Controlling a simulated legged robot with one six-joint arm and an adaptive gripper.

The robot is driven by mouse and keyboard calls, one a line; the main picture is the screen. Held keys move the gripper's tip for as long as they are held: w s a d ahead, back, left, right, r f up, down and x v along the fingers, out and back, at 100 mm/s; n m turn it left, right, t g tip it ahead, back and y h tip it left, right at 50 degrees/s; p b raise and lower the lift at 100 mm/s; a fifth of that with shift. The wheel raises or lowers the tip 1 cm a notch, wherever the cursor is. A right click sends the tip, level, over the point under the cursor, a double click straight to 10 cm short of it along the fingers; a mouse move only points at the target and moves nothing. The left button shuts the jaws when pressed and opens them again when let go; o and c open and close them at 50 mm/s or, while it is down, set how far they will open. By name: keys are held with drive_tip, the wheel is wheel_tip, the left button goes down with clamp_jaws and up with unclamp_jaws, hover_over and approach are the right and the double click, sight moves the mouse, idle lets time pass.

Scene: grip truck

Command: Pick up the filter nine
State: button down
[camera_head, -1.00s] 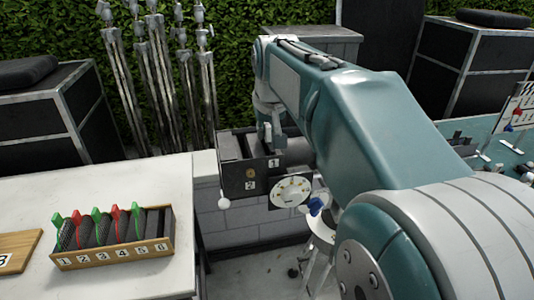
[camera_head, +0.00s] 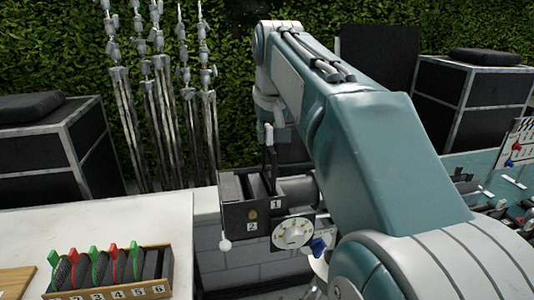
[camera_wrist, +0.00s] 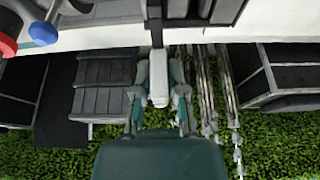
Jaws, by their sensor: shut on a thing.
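My gripper (camera_head: 268,136) is shut on a thin dark filter (camera_head: 270,160), above the black two-slot box (camera_head: 238,215) marked 1 and 2 in the head view. The filter stands upright and sticks up out of the box top near the side marked 1. Its lower end is hidden, so I cannot tell whether it is clear of the slot. No number on it is readable. In the wrist view my gripper (camera_wrist: 158,88) points toward the box, with a dark thin edge (camera_wrist: 154,25) beyond the fingertips.
A wooden rack (camera_head: 120,294) numbered 1 to 6 holds several red- and green-tabbed filters on the white table (camera_head: 150,222). A white dial (camera_head: 292,233) and blue knob sit beside the box. Light stands (camera_head: 165,120) and a hedge are behind.

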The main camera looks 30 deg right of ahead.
wheel_tip(320, 180, up, 9)
drive_tip(key=shift+f, duration=0.2)
drive_tip(key=shift+r, duration=0.25)
drive_tip(key=shift+s, duration=0.1)
